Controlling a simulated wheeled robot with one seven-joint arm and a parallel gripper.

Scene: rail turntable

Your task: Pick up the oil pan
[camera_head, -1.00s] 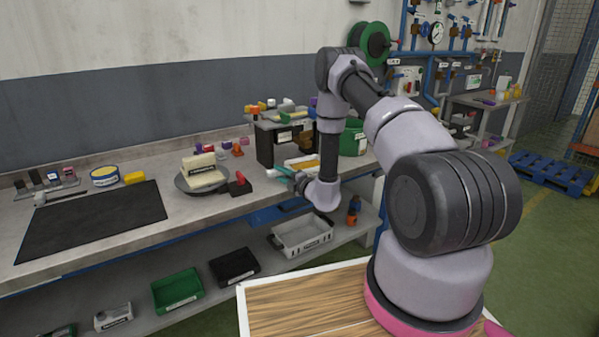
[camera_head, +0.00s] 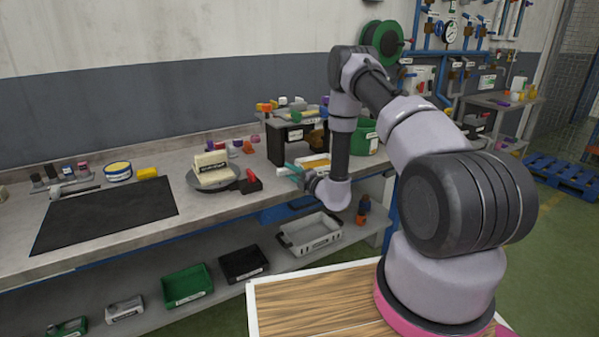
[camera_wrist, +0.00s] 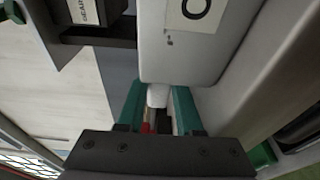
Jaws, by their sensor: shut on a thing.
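The oil pan looks to be the pale grey-white piece (camera_wrist: 190,55) with a large-lettered label in the wrist view; the lettering is cut off. My gripper (camera_wrist: 157,97) has green fingers shut on a small pale tab at its near end. In the head view, my gripper (camera_head: 292,169) is low over the front edge of the workbench, its teal fingers beside a whitish tray (camera_head: 307,158) with something orange at it. My wrist hides part of that spot. I cannot tell whether the pan is clear of the bench.
A black labelled stand (camera_head: 277,146) is close behind the gripper. Left on the workbench (camera_head: 205,218) are a round turntable plate (camera_head: 230,185) with a cream block, a red-and-black piece (camera_head: 250,183) and a black mat (camera_head: 105,212). A grey tray (camera_head: 312,240) stands on the lower shelf.

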